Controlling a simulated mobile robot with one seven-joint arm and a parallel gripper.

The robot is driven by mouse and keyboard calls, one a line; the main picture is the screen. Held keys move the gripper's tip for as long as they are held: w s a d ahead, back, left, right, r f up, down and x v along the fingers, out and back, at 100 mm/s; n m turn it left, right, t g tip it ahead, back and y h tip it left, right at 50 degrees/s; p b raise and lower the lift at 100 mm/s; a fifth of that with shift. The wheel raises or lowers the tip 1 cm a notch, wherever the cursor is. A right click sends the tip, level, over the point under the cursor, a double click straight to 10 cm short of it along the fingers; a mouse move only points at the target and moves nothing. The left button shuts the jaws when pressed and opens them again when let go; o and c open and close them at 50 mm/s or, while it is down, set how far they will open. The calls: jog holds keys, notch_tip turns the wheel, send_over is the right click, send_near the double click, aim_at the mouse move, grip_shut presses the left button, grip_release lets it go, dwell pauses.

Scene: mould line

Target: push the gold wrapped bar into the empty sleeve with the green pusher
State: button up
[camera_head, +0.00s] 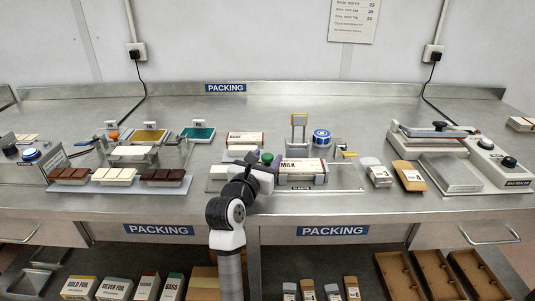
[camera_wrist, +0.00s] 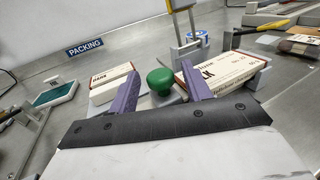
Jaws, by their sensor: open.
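The green pusher's round knob (camera_head: 267,158) shows beside my gripper (camera_head: 272,169) at the sleeving station. In the wrist view the green knob (camera_wrist: 160,80) stands between the two purple fingers of my gripper (camera_wrist: 161,72). The fingers are open, with a gap visible beside the knob; contact cannot be told. A cream and red sleeve marked MILK (camera_head: 303,167) lies in the station just right of my gripper, and shows behind the right finger in the wrist view (camera_wrist: 222,71). Its open end is hidden. I cannot make out the gold wrapped bar; my gripper covers part of the station.
A box marked DARK (camera_head: 245,138) lies behind the knob. A yellow-topped upright frame (camera_head: 298,125) and a blue round item (camera_head: 321,136) stand behind the sleeve. Chocolate bars lie on a tray (camera_head: 92,185) at left; a bag sealer (camera_head: 500,165) is at right.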

jog(key=shift+x, duration=0.8)
jog(key=shift+c, duration=0.4)
grip_shut()
